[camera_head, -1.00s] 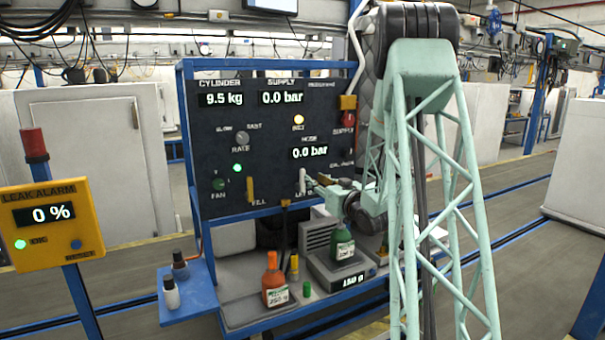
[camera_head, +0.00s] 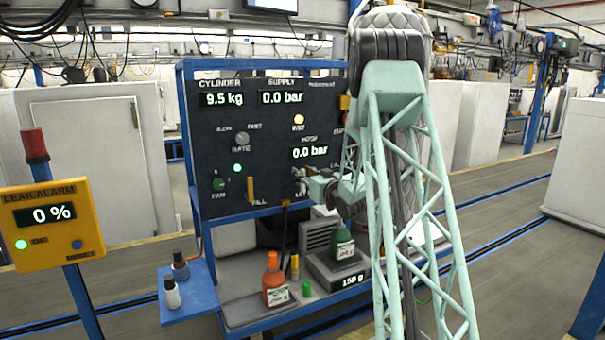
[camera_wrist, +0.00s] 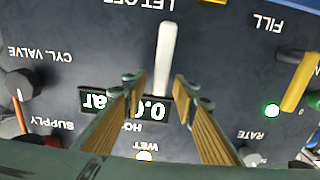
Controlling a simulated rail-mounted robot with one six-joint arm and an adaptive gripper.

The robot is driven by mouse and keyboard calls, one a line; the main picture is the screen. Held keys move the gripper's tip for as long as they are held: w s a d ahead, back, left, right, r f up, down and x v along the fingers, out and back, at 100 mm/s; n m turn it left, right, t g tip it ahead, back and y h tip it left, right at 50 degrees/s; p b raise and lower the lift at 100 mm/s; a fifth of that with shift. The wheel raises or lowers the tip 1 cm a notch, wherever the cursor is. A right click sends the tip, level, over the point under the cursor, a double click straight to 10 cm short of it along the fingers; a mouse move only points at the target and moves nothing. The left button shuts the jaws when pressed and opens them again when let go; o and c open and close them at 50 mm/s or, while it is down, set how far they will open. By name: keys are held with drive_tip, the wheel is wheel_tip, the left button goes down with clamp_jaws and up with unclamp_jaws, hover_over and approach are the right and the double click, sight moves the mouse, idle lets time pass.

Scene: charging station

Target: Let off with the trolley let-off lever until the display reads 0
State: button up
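The trolley let-off lever is a white bar (camera_wrist: 166,60) on the dark panel, under upside-down "LET OFF" lettering in the wrist view. My gripper (camera_wrist: 157,86) is open, one finger each side of the lever's near end, with gaps on both sides. In the head view my gripper (camera_head: 303,181) is at the panel's lower right and largely covers the lever. The hose display (camera_head: 310,152) reads 0.0 bar; it is partly hidden behind a finger in the wrist view. The supply display (camera_head: 282,97) reads 0.0 bar and the cylinder display (camera_head: 221,99) 9.5 kg.
A yellow fill lever (camera_wrist: 300,82) and the cylinder valve knob (camera_wrist: 17,85) flank the let-off lever. Below the panel, a green bottle (camera_head: 343,246) stands on a scale reading 150 g; an orange bottle (camera_head: 273,281) stands left.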

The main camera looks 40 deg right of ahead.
drive_tip(key=shift+w, duration=0.1)
clamp_jaws()
idle(0.3)
